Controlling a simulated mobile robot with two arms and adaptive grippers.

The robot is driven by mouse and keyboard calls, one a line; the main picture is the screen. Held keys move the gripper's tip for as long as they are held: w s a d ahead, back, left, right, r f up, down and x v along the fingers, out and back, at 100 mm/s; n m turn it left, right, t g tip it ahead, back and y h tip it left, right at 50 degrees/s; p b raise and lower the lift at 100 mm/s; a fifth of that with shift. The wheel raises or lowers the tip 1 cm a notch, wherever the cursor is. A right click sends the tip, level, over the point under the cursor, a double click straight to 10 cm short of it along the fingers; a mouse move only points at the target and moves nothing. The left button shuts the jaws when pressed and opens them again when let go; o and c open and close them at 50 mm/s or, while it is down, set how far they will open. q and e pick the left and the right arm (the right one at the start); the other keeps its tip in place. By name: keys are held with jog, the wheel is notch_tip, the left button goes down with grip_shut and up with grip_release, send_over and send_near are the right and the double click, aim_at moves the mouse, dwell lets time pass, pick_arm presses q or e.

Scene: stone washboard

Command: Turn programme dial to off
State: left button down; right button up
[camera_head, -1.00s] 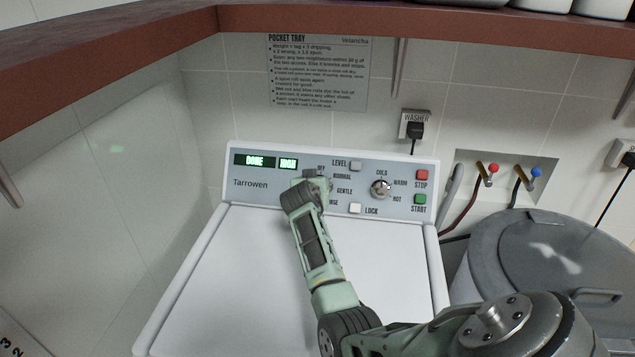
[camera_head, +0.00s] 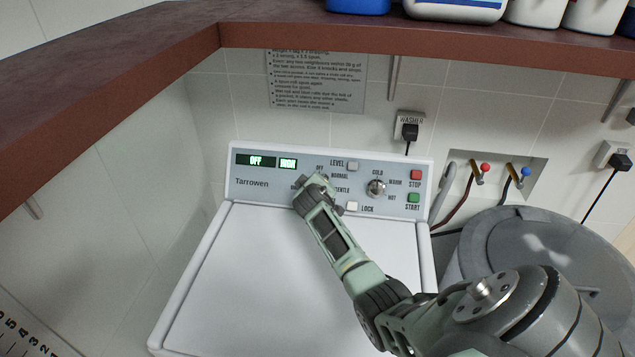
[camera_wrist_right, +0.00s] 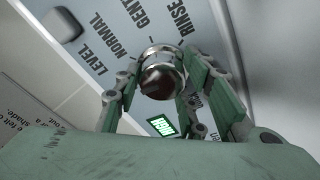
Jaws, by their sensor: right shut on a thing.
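The programme dial (camera_wrist_right: 160,78) is a round metal knob with a dark face on the washer's control panel (camera_head: 250,184). In the right wrist view it sits between the fingers of my right gripper (camera_wrist_right: 163,82), which is shut on it. Labels NORMAL, GENTLE and RINSE show around it. In the head view my right gripper (camera_head: 314,184) covers the dial, so its pointer is hidden there. The panel's left display (camera_head: 256,161) reads OFF in green. A smaller display (camera_head: 288,163) beside it is lit; it reads HIGH in the wrist view. My left gripper is not in view.
A temperature knob (camera_head: 376,188), red STOP button (camera_head: 416,174), green START button (camera_head: 413,197), LEVEL button (camera_head: 353,167) and LOCK button (camera_head: 352,206) are close on the panel. A brown shelf (camera_head: 450,38) hangs above. A grey lidded bin (camera_head: 545,250) stands right.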

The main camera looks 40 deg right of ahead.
jog(key=shift+w+d+r+n, duration=0.1)
jog(key=shift+d+r+n, duration=0.1)
jog(key=shift+r+n, duration=0.25)
jog(key=o, duration=1)
jog(key=shift+f, duration=0.1)
jog(key=shift+o, duration=0.4)
jog(key=shift+f, duration=0.1)
jog(key=shift+a, duration=0.1)
jog(key=shift+a, duration=0.1)
jog(key=v, duration=1.2)
jog(key=shift+d, duration=0.2)
jog(key=shift+f, duration=0.15)
